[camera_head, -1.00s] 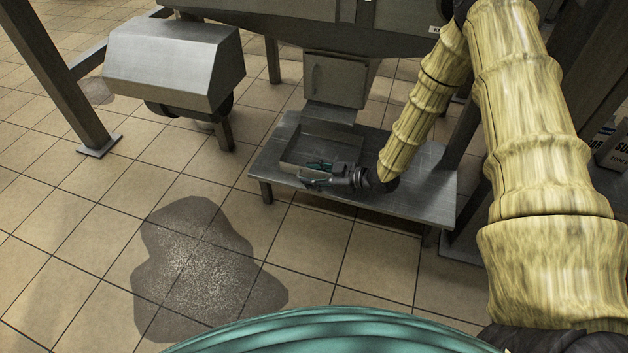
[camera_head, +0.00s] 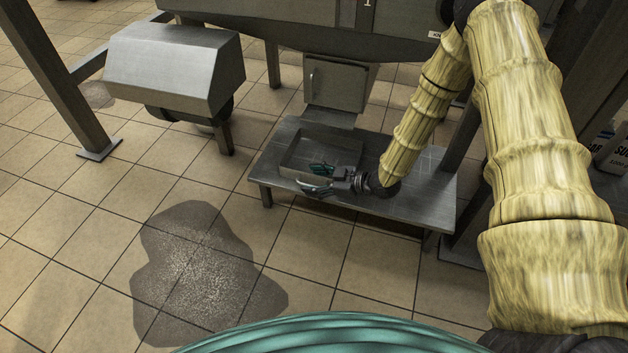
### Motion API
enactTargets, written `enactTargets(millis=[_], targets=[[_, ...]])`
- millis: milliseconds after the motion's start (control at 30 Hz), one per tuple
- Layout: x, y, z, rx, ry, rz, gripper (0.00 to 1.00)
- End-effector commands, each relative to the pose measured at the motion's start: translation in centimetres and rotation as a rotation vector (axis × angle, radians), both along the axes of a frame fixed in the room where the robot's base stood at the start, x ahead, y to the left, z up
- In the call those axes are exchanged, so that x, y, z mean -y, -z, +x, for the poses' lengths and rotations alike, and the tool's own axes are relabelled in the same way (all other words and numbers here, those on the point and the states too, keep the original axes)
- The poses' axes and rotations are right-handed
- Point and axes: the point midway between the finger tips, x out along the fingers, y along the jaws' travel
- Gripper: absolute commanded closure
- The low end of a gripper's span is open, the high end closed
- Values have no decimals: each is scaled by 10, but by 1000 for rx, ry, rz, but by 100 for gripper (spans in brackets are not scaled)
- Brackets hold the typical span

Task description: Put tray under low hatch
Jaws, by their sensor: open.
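A shallow metal tray (camera_head: 305,146) sits on a low steel table (camera_head: 420,203), at its left half. The low hatch (camera_head: 337,82), a grey door with a handle, is on the mixer's underside just behind the tray, with a sloping metal lip (camera_head: 330,116) below it. The tray's back edge is close to this lip. My gripper (camera_head: 317,179) is open at the tray's front right side, with one finger over the tray and the other outside its front wall. My gripper hides part of the front wall. I cannot tell whether the fingers touch it.
A boxy metal motor housing (camera_head: 172,65) stands at the left. A dark wet patch (camera_head: 205,270) lies on the tiled floor in front. Steel legs stand at left (camera_head: 55,80) and right. White sacks or containers (camera_head: 613,150) are at the right edge. The table's right part is bare.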

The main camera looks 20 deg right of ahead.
Motion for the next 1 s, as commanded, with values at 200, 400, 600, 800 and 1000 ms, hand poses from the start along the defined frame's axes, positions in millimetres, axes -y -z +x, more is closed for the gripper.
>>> enactTargets(millis=[200,400,600,800,1000], targets=[[25,-17,-19,-1,3,0,40],[52,-30,-41,-2,3,0,40],[73,-40,-58,-1,3,0,40],[83,-43,-66,-1,1,0,40],[84,-43,-67,-1,1,0,40]])
